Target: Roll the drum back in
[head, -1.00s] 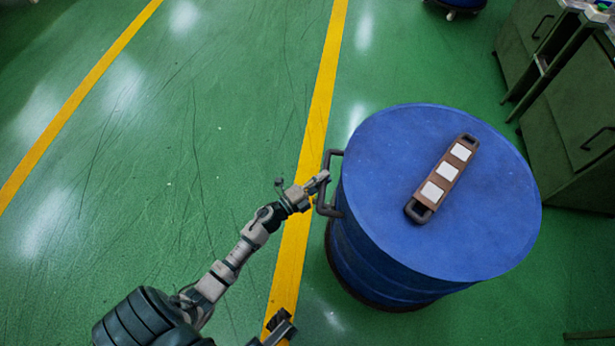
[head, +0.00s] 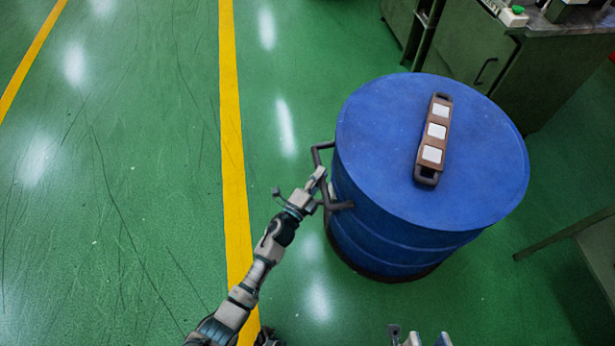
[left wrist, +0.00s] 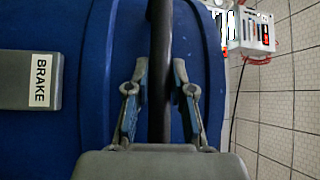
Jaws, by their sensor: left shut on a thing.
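The blue drum (head: 385,150) stands upright on the green floor, right of the yellow line. A brown bar with white squares (head: 437,132) lies on its lid. A dark handle (head: 338,206) sticks out from the drum's left side. My left gripper (head: 318,180) is shut on this handle. In the left wrist view the handle bar (left wrist: 160,60) runs between my left gripper's fingers (left wrist: 159,100), with the blue drum (left wrist: 105,70) behind. My right gripper (head: 418,338) shows only its tips at the bottom edge; its opening is unclear.
A green cabinet (head: 490,60) stands just behind the drum. A table edge (head: 565,232) shows at the right. The floor left of the yellow line (head: 232,150) is clear. In the left wrist view, a grey part labelled BRAKE (left wrist: 30,80) shows at the left.

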